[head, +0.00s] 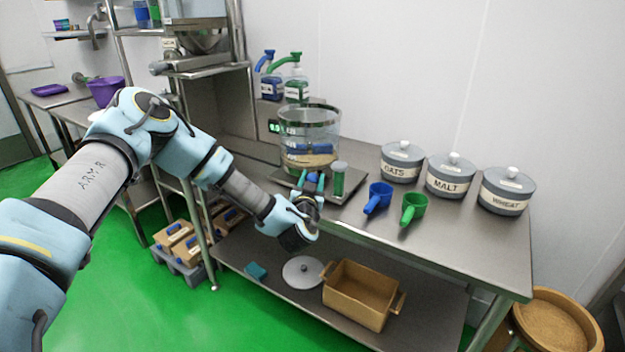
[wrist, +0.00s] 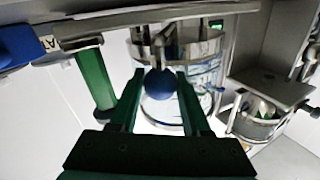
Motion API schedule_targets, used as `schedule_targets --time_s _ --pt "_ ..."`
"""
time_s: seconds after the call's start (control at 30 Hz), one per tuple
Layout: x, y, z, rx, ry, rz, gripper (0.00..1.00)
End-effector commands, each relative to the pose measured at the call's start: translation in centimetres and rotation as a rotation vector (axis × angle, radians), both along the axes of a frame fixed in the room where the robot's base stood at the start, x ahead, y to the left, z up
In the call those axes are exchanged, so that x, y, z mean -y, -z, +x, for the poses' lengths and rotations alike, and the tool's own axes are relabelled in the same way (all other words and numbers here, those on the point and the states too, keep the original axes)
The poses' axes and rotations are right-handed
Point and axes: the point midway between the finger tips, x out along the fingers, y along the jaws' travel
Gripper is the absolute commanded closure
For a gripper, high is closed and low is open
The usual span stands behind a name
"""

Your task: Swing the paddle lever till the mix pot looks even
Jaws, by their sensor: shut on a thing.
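The mix pot (head: 310,122) is a clear vessel with a metal rim, on the steel table. Blue bands and a tan layer show low in it; I cannot tell how even the contents are. In the wrist view the pot (wrist: 205,75) fills the upper middle. The paddle lever ends in a blue ball knob (wrist: 160,85). My gripper (head: 312,184) is at the front of the pot, its green fingers shut on the knob; in the wrist view my gripper (wrist: 158,76) has one finger on each side of it. The lever's shaft is mostly hidden.
A green upright cylinder (head: 338,182) stands close right of my gripper. Blue (head: 377,198) and green (head: 412,208) scoops and lidded jars (head: 450,178) stand farther right. Pump bottles (head: 296,86) are behind the pot. A tan crate (head: 358,298) is on the lower shelf.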

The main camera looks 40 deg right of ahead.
Motion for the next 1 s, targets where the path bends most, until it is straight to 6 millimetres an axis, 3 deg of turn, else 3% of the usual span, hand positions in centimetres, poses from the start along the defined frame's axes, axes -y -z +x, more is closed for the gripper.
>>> schedule_targets --time_s 0.17,1.0 --pt "0.00 -0.02 0.00 0.000 0.000 0.000 1.00" --pt "0.00 -0.03 -0.02 0.000 0.000 0.000 1.00"
